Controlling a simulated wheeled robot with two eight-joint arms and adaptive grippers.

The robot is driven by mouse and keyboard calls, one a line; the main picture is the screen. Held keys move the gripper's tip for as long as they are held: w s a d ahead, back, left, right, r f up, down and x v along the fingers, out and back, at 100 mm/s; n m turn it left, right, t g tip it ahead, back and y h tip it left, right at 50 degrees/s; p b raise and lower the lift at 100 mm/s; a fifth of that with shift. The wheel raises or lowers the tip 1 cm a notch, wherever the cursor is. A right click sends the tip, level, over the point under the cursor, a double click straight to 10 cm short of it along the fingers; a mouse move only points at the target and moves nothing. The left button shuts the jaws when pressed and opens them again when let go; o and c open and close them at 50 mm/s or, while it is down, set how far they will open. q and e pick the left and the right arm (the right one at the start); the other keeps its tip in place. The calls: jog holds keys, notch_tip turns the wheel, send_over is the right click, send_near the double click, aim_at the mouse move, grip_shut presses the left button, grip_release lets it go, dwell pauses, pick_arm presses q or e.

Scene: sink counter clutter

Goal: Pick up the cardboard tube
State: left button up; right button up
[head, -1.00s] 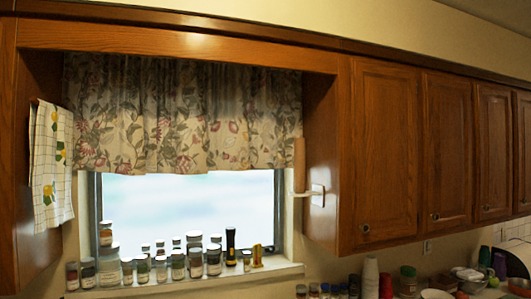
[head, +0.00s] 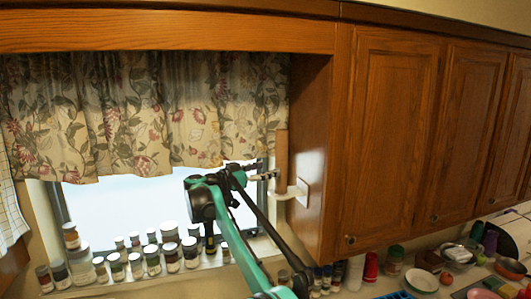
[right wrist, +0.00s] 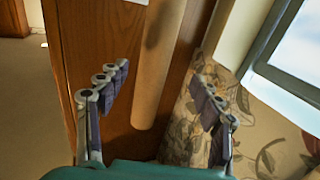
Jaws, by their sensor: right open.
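The brown cardboard tube (head: 281,152) stands upright on a white wall holder (head: 293,191) at the side of the wooden cabinet, right of the window. My right gripper (head: 271,175) is beside the tube's lower part, its fingers pointing right toward it. In the right wrist view, the tube (right wrist: 160,62) runs from the top edge down into the space between the two spread fingers (right wrist: 163,92). The gripper is open and empty; whether a finger touches the tube I cannot tell. My left gripper is not in view.
Several spice jars (head: 137,265) line the window sill below my right arm. The floral curtain (head: 150,115) hangs behind it. The cabinet (head: 388,135) bounds the right side. Cups and bowls (head: 421,279) clutter the counter at lower right.

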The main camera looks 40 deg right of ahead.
aim_at(276, 166)
jog(key=shift+s+d+r, duration=0.15)
jog(key=shift+s+d, duration=0.1)
jog(key=shift+d, duration=0.6)
jog(key=d+p, duration=0.1)
jog(key=d, duration=0.3)
jog(key=shift+w+d, duration=0.15)
jog(key=shift+d, duration=0.55)
jog(key=shift+a, duration=0.1)
jog(key=c, duration=0.9)
